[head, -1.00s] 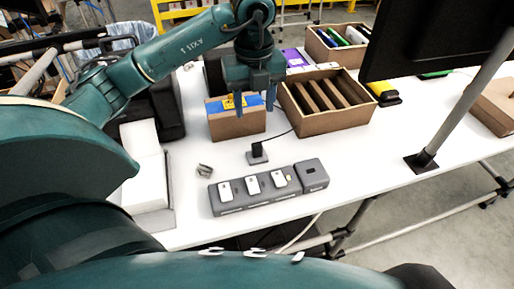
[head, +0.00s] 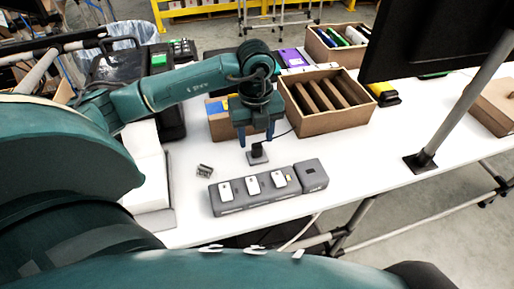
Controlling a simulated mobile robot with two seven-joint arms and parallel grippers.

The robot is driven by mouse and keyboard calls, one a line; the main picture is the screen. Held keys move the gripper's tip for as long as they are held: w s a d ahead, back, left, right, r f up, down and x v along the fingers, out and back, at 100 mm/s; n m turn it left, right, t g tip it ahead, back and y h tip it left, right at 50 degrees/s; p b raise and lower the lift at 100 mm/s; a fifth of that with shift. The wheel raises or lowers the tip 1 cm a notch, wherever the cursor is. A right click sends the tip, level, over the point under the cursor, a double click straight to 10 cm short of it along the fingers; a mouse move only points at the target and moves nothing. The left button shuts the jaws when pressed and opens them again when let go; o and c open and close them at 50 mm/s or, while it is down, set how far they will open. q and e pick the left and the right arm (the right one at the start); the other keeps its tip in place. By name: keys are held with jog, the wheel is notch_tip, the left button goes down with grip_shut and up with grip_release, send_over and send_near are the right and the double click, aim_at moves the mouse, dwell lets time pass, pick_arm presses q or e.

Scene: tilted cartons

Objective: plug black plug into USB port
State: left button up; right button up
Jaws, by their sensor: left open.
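The black plug (head: 257,154) stands on the white table behind a grey power strip, its cable running back to the right. The grey strip (head: 258,202) carries several white parts on top. My right gripper is not in view.
A cardboard box with dividers (head: 345,122) stands behind the strip, to the right of my left gripper. A smaller carton (head: 221,127) is behind that gripper. A small metal piece (head: 205,171) lies left of the plug. A monitor stand (head: 421,162) is at right.

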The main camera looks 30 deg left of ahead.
aim_at(257, 144)
pick_arm(q)
jog(key=shift+d+f, duration=0.15)
jog(key=shift+f, duration=1.8)
jog(key=shift+c, duration=0.2)
jog(key=c, duration=1)
notch_tip(257, 144, up, 10)
jog(key=shift+r, duration=0.1)
